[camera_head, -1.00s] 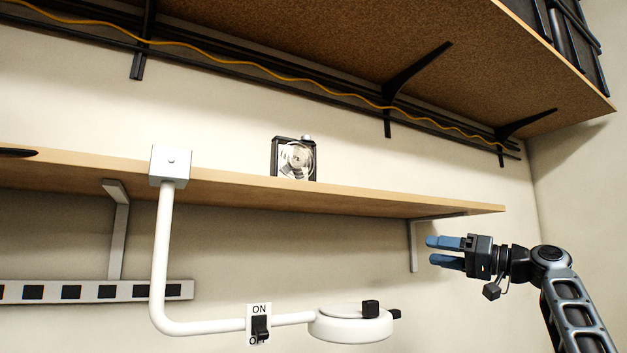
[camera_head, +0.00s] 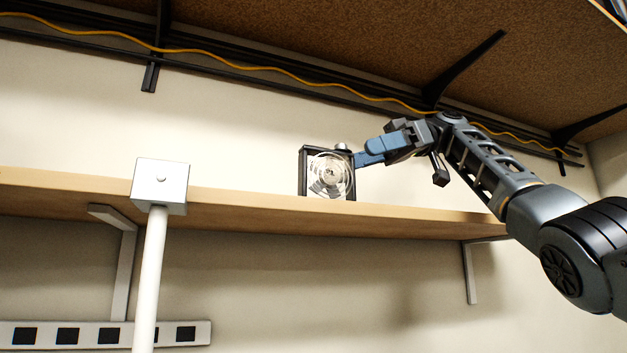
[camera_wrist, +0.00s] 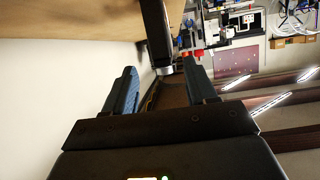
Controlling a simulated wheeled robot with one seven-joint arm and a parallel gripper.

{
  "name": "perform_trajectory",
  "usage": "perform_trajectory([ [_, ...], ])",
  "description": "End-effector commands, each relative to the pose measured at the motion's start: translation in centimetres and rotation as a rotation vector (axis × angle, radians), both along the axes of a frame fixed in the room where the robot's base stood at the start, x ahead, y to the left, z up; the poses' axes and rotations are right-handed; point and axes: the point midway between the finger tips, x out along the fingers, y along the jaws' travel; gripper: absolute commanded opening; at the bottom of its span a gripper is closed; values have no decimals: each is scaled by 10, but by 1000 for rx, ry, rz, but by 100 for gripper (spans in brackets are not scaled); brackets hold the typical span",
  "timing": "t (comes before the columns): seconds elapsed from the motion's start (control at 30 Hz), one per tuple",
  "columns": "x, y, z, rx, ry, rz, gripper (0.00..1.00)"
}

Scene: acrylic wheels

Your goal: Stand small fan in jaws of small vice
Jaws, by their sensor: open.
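The small fan (camera_head: 330,174), with a clear round rotor in a black frame and a silver knob at its top corner, stands upright on the wooden shelf. My gripper (camera_head: 366,154) is open at the fan's right side, its blue fingers pointing left toward the knob. In the wrist view, the fan's dark edge (camera_wrist: 156,30) comes down between the two fingertips of my gripper (camera_wrist: 161,68), with the silver knob at its end. Whether the fingers touch it cannot be told. I cannot make out the small vice in any view.
The wooden shelf (camera_head: 240,209) runs under the fan, and its surface beside the fan looks clear. A white box on a white pole (camera_head: 160,182) stands in front of the shelf at the left. An upper shelf (camera_head: 390,45) with black brackets hangs above my arm.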

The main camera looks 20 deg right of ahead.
Motion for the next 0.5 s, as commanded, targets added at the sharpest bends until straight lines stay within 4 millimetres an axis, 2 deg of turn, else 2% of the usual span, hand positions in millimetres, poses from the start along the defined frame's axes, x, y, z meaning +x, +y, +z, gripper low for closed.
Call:
perform_trajectory([
  [0.1, -2, 15, 0, -19, -25, 41, 56],
  [0.5, -4, 49, -13, -20, -28, 42, 56],
])
